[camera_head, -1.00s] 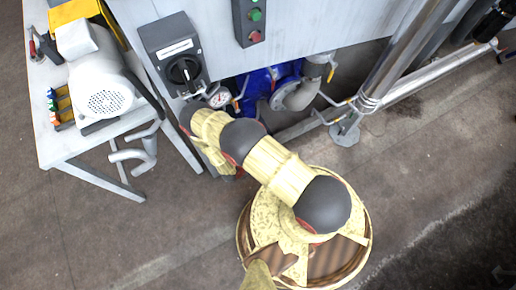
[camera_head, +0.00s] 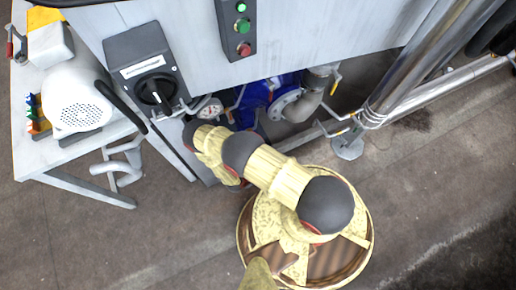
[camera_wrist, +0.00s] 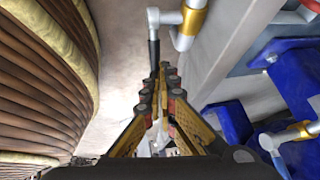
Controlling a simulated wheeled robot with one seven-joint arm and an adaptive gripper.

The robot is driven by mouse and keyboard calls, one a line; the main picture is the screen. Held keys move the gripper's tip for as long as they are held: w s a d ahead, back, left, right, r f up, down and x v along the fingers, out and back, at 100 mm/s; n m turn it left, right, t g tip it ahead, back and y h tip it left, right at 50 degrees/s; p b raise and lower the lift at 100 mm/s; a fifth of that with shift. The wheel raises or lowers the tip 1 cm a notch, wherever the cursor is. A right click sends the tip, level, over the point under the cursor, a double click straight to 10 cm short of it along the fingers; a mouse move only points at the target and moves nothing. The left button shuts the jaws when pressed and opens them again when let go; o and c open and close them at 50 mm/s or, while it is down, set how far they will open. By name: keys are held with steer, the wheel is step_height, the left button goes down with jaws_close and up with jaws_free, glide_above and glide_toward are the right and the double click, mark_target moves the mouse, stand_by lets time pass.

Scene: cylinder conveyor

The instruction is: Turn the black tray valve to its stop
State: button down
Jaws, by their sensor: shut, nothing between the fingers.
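In the wrist view, a valve with a straight black handle (camera_wrist: 154,52) hangs from a white and brass fitting (camera_wrist: 190,22) at the top. The handle runs down the picture. My gripper (camera_wrist: 166,72) is shut and empty, with its fingertips close to the handle's lower end. I cannot tell whether they touch. In the head view my arm covers the gripper, and I cannot pick out this valve for certain.
Blue pump parts (camera_wrist: 290,75) lie right of my gripper. In the head view, a grey box with a black rotary knob (camera_head: 157,91), a gauge (camera_head: 209,110) and a button panel (camera_head: 238,25) are near my arm. A white motor (camera_head: 78,105) sits on the left table.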

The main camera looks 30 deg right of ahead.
steer(key=shift+d+r+y+p, duration=0.15)
steer(key=shift+y+p, duration=0.25)
steer(key=shift+p, duration=0.4)
steer(key=shift+d+f+y+p, duration=0.35)
steer(key=shift+y+p, duration=0.65)
steer(key=shift+p, duration=0.25)
steer(key=shift+d+f+p, duration=0.2)
steer(key=shift+p, duration=0.3)
steer(key=shift+d+f, duration=0.1)
steer(key=shift+d+f+y+p, duration=0.3)
steer(key=shift+d+y+p, duration=0.15)
steer(key=shift+y, duration=0.15)
steer(key=shift+d+f+m+y, duration=0.3)
steer(key=shift+f+y, duration=0.2)
steer(key=shift+y, duration=0.2)
steer(key=shift+f, duration=0.3)
steer(key=shift+d+f+b, duration=0.15)
steer(key=shift+b, duration=0.15)
